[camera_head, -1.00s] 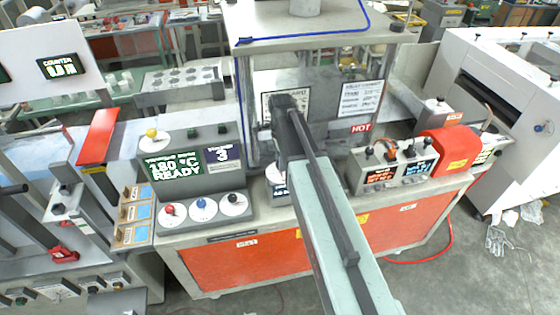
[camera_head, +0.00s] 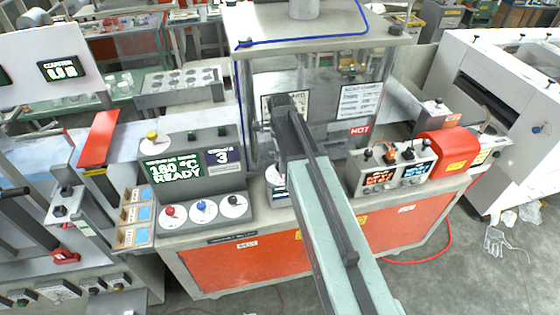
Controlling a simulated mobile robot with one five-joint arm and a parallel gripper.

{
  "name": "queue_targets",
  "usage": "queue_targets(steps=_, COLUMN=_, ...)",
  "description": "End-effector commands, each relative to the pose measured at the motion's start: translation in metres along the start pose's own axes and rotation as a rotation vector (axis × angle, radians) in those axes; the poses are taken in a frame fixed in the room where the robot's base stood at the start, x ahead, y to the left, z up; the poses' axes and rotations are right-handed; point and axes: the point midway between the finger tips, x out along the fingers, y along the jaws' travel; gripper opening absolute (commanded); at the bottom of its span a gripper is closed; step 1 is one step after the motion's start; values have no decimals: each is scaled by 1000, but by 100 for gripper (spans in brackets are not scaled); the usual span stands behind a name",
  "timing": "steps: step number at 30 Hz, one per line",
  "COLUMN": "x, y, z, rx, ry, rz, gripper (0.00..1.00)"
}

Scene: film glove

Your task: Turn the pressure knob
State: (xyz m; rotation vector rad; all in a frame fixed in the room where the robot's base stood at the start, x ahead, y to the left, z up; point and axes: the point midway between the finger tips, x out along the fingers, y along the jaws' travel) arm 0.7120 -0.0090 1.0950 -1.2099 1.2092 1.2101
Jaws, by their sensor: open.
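A grey control console stands left of my arm, with a red knob (camera_head: 170,211), a blue knob (camera_head: 203,207) and a black knob (camera_head: 234,201) on white dials along its front. A yellow knob (camera_head: 152,137) sits on its upper left. Another white dial (camera_head: 274,174) shows partly behind my arm. The labels are too small to read, so I cannot tell which is the pressure knob. My gripper (camera_head: 284,106) is open in front of the machine's clear-walled press area, right of the console. Its fingertips are hard to make out against the dark wrist.
The console screen (camera_head: 175,170) reads "180 °C READY". A HOT sign (camera_head: 360,130) marks the press area. A small switch box (camera_head: 391,168) and a red cover (camera_head: 448,151) stand to the right. A grey top plate (camera_head: 310,28) overhangs the press area.

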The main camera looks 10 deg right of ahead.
Motion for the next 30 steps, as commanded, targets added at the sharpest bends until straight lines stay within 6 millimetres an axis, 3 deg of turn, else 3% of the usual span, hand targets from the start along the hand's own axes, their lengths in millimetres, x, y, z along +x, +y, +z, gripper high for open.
queue_targets(steps=1, x=-16, y=0, z=0, rx=0, ry=0, rz=0, gripper=55)
queue_targets(steps=3, x=-29, y=0, z=0, rx=0, ry=0, rz=0, gripper=55)
queue_targets(steps=10, x=-66, y=0, z=0, rx=0, ry=0, rz=0, gripper=55)
queue_targets(steps=26, x=-65, y=0, z=0, rx=-1, ry=0, rz=0, gripper=55)
queue_targets(steps=30, x=-65, y=17, z=1, rx=-171, ry=1, rz=-8, gripper=55)
